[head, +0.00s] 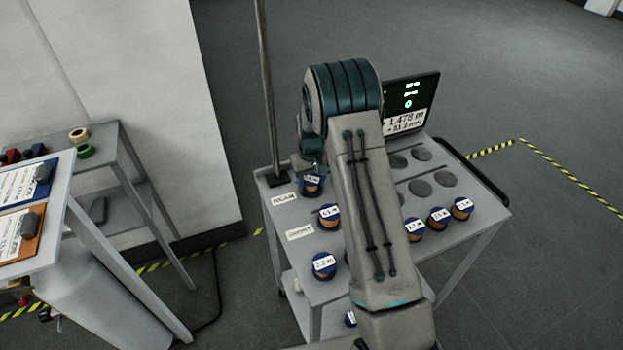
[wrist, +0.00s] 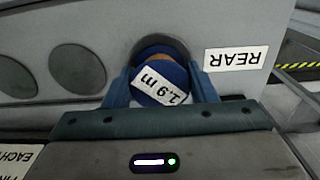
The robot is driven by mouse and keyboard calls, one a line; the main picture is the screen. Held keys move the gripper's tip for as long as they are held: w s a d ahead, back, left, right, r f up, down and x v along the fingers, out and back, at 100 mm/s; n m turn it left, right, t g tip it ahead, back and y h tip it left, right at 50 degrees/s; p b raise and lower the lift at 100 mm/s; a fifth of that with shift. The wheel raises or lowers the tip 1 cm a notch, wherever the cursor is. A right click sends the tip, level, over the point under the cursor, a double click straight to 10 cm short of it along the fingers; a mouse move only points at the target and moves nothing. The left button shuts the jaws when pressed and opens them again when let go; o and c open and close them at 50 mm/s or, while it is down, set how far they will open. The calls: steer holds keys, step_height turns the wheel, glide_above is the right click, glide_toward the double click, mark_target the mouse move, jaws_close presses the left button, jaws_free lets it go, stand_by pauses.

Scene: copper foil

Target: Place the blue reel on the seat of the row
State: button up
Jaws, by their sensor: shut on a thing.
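My gripper (wrist: 160,85) is shut on a blue reel (wrist: 158,78) with a white label reading 1.9 m. In the wrist view the reel overlaps a dark round seat (wrist: 137,50) beside the REAR label (wrist: 236,58); I cannot tell whether it touches the bottom. Other round seats (wrist: 77,69) of that row are bare. In the head view the held reel (head: 311,186) shows under my gripper (head: 311,172), next to the REAR label. My arm hides the middle of the cart top (head: 480,215).
Several other blue-topped reels stand on the cart, among them one at front left (head: 323,266) and one at right (head: 461,208). A lit display (head: 408,105) stands at the back, and a pole (head: 266,90) rises at the back left corner. A table (head: 60,215) with trays is at left.

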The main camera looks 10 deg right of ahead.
mark_target(312, 179)
steer(key=shift+f, duration=0.2)
steer(key=o, duration=1)
steer(key=shift+r, duration=0.1)
steer(key=shift+c, duration=0.2)
steer(key=shift+r, duration=0.1)
steer(key=s+r+b, duration=0.1)
steer(key=s+r, duration=0.2)
steer(key=r, duration=0.6)
steer(key=s+r+b, duration=0.1)
steer(key=s+r, duration=0.2)
steer(key=r, duration=0.6)
steer(key=s+r+m+t, duration=0.1)
steer(key=s+r, duration=0.1)
steer(key=s, duration=1.1)
steer(key=s+r+m+t, duration=0.1)
steer(key=s+r+t, duration=0.1)
steer(key=s, duration=1.2)
steer(key=shift+r+t, duration=0.3)
steer(key=shift+r, duration=0.3)
